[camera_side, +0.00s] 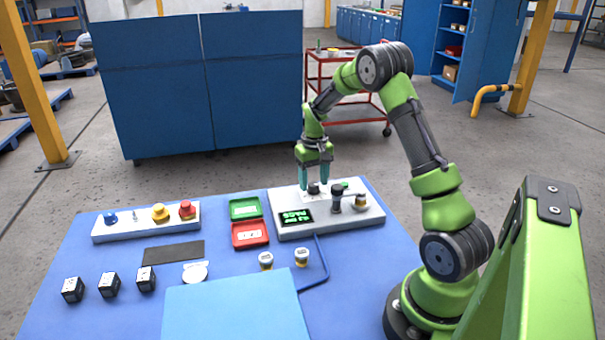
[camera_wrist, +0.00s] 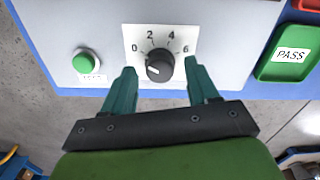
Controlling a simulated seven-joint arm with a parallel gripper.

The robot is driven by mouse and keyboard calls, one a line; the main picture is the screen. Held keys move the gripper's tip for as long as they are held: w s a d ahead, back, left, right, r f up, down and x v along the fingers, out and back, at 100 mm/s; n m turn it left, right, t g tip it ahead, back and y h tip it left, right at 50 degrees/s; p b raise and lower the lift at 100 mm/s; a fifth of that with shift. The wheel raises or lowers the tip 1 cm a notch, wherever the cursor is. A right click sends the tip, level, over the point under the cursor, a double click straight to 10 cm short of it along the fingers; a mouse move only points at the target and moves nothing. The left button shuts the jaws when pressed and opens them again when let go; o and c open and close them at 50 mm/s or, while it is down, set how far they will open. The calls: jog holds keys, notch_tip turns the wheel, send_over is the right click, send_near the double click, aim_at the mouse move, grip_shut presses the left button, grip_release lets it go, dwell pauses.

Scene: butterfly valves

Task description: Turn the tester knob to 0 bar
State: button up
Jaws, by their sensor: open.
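The knob also shows in the side view (camera_side: 314,189). My gripper (camera_wrist: 159,70) is open, with one finger on each side of the knob and visible gaps between. In the side view my gripper (camera_side: 314,184) points down over the knob.
A green button (camera_wrist: 86,62) is left of the dial in the wrist view. A black fitting (camera_side: 336,201) and a brass-coloured one (camera_side: 361,202) stand on the tester. Green (camera_side: 245,208) and red (camera_side: 250,234) trays lie beside it.

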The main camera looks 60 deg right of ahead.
aim_at(314, 184)
notch_tip(314, 184, up, 16)
dwell(0.3)
jog(key=shift+f, duration=0.1)
jog(key=s+a+r+n+t, duration=0.1)
jog(key=s+a+t, duration=0.1)
jog(key=s+a, duration=0.3)
jog(key=s+a+r+t+y, duration=0.1)
jog(key=s+a, duration=0.4)
jog(key=a, duration=0.9)
jog(key=s+a+r+n+t+y, duration=0.1)
jog(key=s+a+t, duration=0.3)
jog(key=a, duration=0.5)
jog(key=shift+s+a+r+n, duration=0.3)
jog(key=shift+s+r, duration=0.35)
jog(key=shift+s, duration=0.3)
jog(key=shift+o, duration=0.2)
